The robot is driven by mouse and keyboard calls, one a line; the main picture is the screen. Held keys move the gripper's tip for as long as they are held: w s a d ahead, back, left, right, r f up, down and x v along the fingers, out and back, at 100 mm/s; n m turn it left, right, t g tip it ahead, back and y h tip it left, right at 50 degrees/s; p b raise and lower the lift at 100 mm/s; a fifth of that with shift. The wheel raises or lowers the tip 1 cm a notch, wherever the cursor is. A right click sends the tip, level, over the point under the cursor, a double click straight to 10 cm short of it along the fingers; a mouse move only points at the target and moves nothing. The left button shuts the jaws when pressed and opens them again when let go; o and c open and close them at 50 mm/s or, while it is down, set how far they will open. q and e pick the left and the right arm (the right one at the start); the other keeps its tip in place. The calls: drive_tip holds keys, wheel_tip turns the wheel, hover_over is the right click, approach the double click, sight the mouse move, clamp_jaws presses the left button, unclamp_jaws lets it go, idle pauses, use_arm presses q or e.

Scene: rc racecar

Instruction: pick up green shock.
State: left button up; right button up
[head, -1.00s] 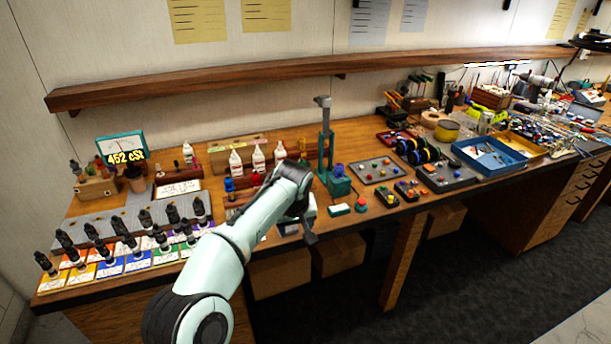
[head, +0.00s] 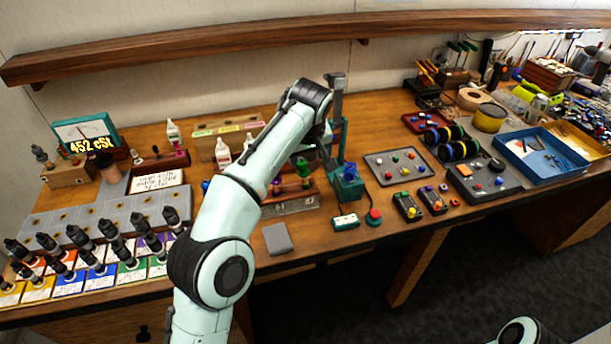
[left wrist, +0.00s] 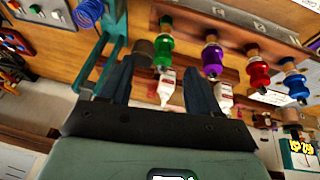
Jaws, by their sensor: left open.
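The green shock (head: 303,168) stands in a metal-fronted rack on the bench, with a purple shock (head: 277,187) to its left. In the left wrist view the green shock (left wrist: 163,52) shows just beyond the fingertips, in the gap between the two fingers, apart from them as far as I can tell. Purple (left wrist: 212,58), red (left wrist: 258,75) and blue (left wrist: 295,88) shocks line up beside it. My left gripper (head: 306,154) is open and close by the green shock, pointing down at the rack; the arm partly hides the rack. My right gripper is out of view.
A teal press stand (head: 346,185) is close on the right of the rack. A grey block (head: 278,238) lies in front. White bottles (head: 222,152) stand behind. A wooden shelf (head: 200,38) runs above.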

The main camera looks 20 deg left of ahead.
sight(303, 165)
use_arm(q)
drive_tip(key=x, duration=0.4)
drive_tip(key=shift+w+f, duration=0.1)
drive_tip(key=shift+w, duration=0.05)
drive_tip(key=x, duration=0.2)
drive_tip(key=a+b+x, duration=0.1)
drive_tip(key=x, duration=0.2)
drive_tip(key=c, duration=1.1)
